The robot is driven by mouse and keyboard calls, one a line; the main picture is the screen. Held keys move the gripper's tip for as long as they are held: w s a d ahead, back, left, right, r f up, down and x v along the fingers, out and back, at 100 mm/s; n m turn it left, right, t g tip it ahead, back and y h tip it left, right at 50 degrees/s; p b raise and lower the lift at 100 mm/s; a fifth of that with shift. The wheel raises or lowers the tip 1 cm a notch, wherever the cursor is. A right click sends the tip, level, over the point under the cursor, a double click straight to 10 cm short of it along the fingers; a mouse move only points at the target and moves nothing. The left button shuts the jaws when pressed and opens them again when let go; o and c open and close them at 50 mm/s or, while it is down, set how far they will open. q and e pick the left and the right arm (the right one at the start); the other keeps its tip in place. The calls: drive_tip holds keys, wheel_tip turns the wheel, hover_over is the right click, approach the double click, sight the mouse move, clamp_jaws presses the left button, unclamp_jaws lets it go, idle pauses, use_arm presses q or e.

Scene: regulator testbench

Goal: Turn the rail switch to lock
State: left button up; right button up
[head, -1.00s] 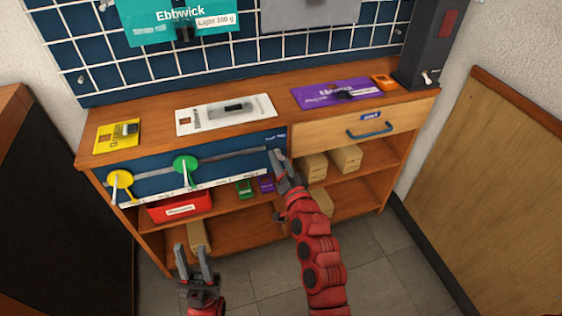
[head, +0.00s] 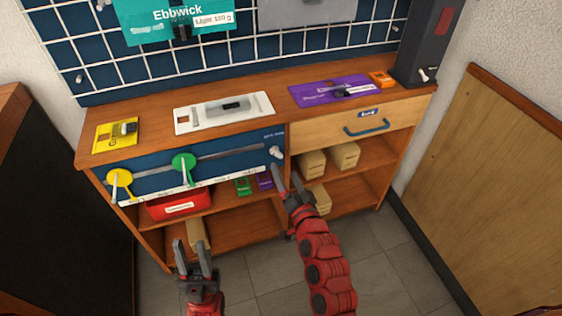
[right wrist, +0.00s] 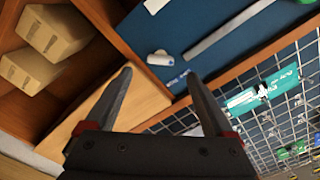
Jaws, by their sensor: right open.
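The blue rail panel (head: 232,163) is on the left front of the bench, with a grey slotted rail (head: 225,153). A small pale switch knob (head: 276,153) sits at the panel's right end, beside small lettering too fine to read. My right gripper (head: 286,174) is open and empty, just below the knob and apart from it. In the right wrist view the knob (right wrist: 160,58) shows just beyond the space between the open fingertips (right wrist: 159,78). My left gripper (head: 192,248) is open and empty, low in front of the lower shelf.
A yellow knob (head: 119,178) and a green knob (head: 184,163) sit on the rail, left of the switch. Cardboard boxes (head: 313,163) and a red bin (head: 178,205) fill shelves below.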

drive_tip(key=v, duration=1.1)
drive_tip(key=shift+p, duration=0.45)
drive_tip(key=shift+d+r, duration=0.1)
